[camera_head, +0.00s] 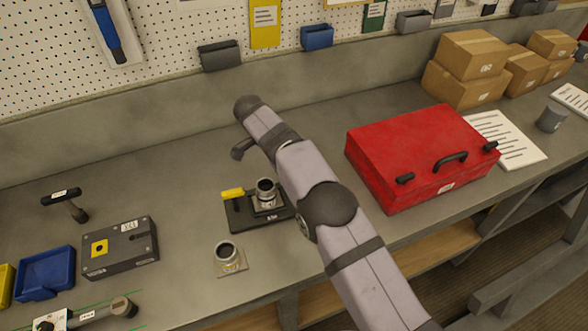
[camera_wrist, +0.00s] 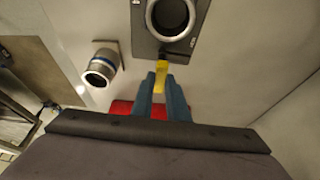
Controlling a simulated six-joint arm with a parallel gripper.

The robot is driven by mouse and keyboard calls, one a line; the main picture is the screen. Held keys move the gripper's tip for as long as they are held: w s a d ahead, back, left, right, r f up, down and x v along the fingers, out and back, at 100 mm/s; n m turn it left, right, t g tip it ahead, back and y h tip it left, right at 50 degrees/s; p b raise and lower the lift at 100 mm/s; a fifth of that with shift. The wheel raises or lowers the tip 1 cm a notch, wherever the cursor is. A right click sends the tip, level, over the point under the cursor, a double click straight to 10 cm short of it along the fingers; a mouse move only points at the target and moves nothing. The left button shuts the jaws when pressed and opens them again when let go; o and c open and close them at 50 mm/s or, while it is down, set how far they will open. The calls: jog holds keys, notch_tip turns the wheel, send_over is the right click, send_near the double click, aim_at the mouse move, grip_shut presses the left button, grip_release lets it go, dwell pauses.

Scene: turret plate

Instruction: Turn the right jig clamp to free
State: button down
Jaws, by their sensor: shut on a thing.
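The dark jig plate (camera_head: 240,216) lies on the bench with a metal ring-topped fitting (camera_head: 265,188) on it. A yellow clamp handle (camera_head: 233,193) shows at its left side in the head view. My arm covers the plate's right end there. In the wrist view the jig plate (camera_wrist: 141,42) is at the top, and the yellow handle of the right jig clamp (camera_wrist: 161,68) sticks out toward me. My gripper (camera_wrist: 162,79) has its blue-grey fingers shut on this handle, one on each side. My gripper is hidden behind my arm in the head view.
A second ring-topped fitting on a small plate (camera_head: 227,257) stands in front of the jig. A red toolbox (camera_head: 410,150) is to the right. A grey block (camera_head: 120,249), blue bin (camera_head: 45,272) and T-handled tool (camera_head: 68,203) are left. Bench behind the jig is clear.

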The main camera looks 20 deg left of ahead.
jog(key=c, duration=1.7)
grip_release()
jog(key=shift+r, duration=0.15)
jog(key=shift+s+a+r+b, duration=0.15)
jog(key=shift+a+r+b, duration=0.05)
jog(key=shift+r+b, duration=0.2)
jog(key=shift+p+v, duration=1.75)
jog(key=shift+v, duration=1.3)
jog(key=shift+d+r, duration=0.1)
